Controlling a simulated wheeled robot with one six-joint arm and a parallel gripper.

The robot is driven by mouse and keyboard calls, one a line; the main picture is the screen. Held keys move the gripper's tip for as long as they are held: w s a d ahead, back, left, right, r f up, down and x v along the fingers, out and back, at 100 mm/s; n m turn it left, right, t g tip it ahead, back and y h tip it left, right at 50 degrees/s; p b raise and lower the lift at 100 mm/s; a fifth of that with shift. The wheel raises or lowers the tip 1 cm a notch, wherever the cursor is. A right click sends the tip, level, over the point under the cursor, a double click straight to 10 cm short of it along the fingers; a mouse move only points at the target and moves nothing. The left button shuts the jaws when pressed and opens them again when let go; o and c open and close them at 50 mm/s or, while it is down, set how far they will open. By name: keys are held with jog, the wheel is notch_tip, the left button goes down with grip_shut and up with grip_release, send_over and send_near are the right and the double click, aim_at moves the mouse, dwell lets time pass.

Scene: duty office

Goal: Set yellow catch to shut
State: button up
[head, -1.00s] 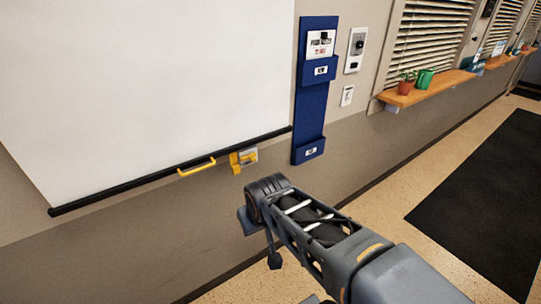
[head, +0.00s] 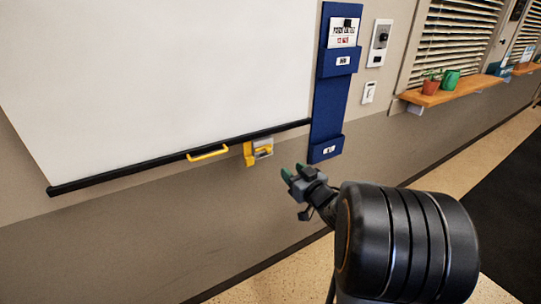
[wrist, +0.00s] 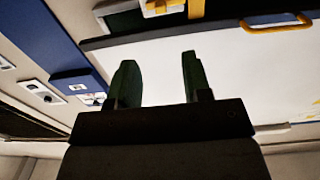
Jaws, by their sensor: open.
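The yellow catch (head: 249,154) sits on a small grey wall mount, just below the black bottom bar (head: 120,175) of the white screen. In the wrist view the yellow catch (wrist: 163,7) shows at the top edge, partly cut off, beyond the fingertips. My gripper (head: 291,173) is open and empty, to the right of the catch and a little lower in the head view. Its two green fingers also show apart in the wrist view (wrist: 157,75). I cannot tell the catch's exact setting.
A yellow pull handle (head: 208,153) hangs on the bar left of the catch. A blue wall holder (head: 328,108) is to the right, with a switch (head: 369,92) beyond it. A wooden shelf (head: 450,93) with pots juts from the wall farther right.

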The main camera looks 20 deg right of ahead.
aim_at(270, 151)
jog(key=w, duration=0.4)
jog(key=w+a, duration=0.1)
jog(key=w, duration=0.8)
jog(key=shift+w+a, duration=0.1)
jog(key=shift+a, duration=0.2)
grip_shut()
